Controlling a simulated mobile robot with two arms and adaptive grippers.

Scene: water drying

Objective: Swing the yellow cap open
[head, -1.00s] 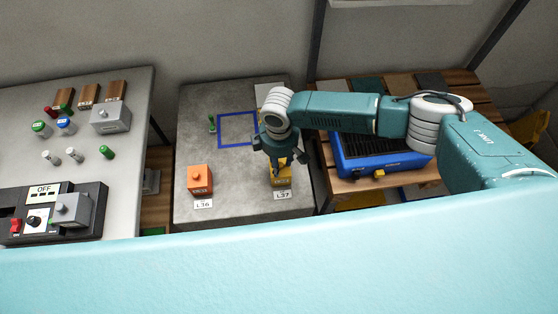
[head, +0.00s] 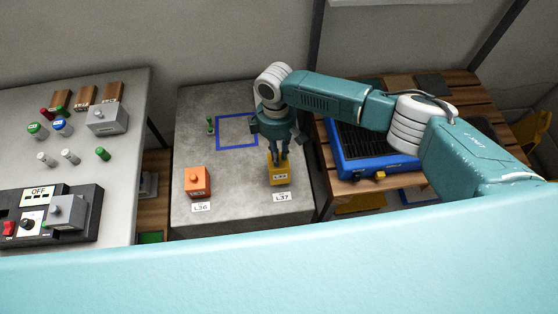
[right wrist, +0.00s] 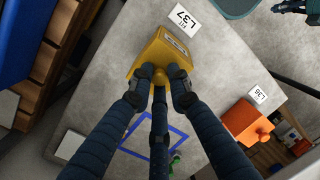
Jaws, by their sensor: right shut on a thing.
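The yellow box with its cap (head: 279,173) stands on the grey table behind the L37 label. In the right wrist view the yellow box (right wrist: 163,52) shows a small yellow knob (right wrist: 159,77) on the side towards my fingers. My right gripper (head: 279,156) is above and at the back of the yellow box, fingers pointing down. In the right wrist view its dark fingers (right wrist: 160,78) close around the knob, which they partly hide. The cap's edge against the box cannot be made out.
An orange box (head: 198,181) stands to the left behind the L36 label. A blue tray-like case (head: 375,168) is on the wooden table at right.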

